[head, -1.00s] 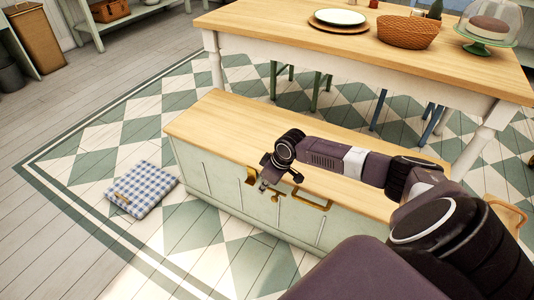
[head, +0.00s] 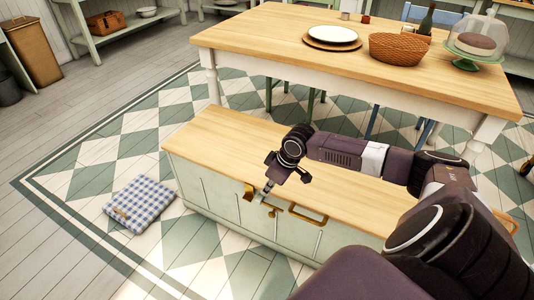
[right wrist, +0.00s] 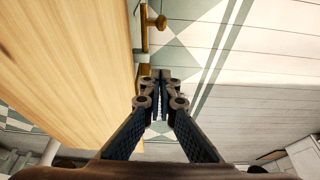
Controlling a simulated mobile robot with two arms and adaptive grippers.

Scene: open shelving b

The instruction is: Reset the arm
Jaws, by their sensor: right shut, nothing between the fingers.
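My right gripper (head: 268,189) hangs over the front edge of a low cabinet with a wooden top (head: 225,130), its fingers pointing down near the brass handles. In the right wrist view the gripper (right wrist: 161,78) has its fingertips together with nothing between them. The cabinet's wooden top (right wrist: 70,65) is at the left there. A brass knob (right wrist: 157,21) shows above the fingertips. I cannot tell whether the fingers touch the cabinet front. My left gripper is not in view.
A dining table (head: 250,45) stands behind the cabinet, with a plate (head: 332,35), a wicker basket (head: 398,48) and a cake under a glass dome (head: 474,42). A folded checked cloth (head: 141,203) lies on the floor at left. The floor around it is clear.

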